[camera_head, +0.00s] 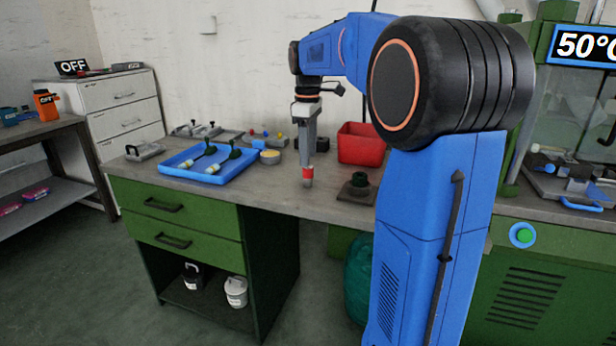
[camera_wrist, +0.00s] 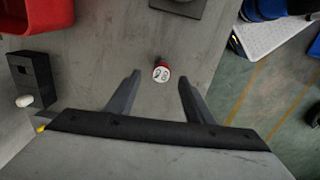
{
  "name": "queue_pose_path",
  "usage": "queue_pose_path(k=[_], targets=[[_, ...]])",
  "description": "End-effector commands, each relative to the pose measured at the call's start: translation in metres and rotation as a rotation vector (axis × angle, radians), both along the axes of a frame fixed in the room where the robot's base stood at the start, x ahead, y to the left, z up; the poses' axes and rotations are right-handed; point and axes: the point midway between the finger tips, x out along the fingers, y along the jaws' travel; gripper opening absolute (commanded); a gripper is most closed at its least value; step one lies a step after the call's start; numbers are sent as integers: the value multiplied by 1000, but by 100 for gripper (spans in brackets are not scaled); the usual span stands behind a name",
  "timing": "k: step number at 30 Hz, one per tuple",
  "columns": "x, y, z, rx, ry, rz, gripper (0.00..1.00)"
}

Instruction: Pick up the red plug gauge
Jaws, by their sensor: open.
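The red plug gauge (camera_head: 308,173) stands on the grey worktop near its front edge, its red part up. In the wrist view the gauge (camera_wrist: 161,72) shows its pale, marked round end face inside a red ring. My gripper (camera_head: 307,162) points straight down over it. In the wrist view my gripper (camera_wrist: 160,79) is open, one finger left and one right of the gauge's line, with clear gaps on both sides. The gauge appears just past the fingertips there. I cannot tell how much height lies between the fingertips and the gauge.
A red bin (camera_head: 361,144) stands behind to the right. A dark block with a round fitting (camera_head: 357,189) is right of the gauge. Bare worktop surrounds the gauge.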

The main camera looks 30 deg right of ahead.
Motion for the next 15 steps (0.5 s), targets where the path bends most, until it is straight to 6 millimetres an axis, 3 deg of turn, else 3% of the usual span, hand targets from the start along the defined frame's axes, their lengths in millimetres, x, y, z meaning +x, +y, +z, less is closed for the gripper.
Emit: queue_pose_path(k=[8, 15], targets=[[0, 1, -19, 1, 1, 0, 48], [0, 3, -50, 1, 1, 0, 48]])
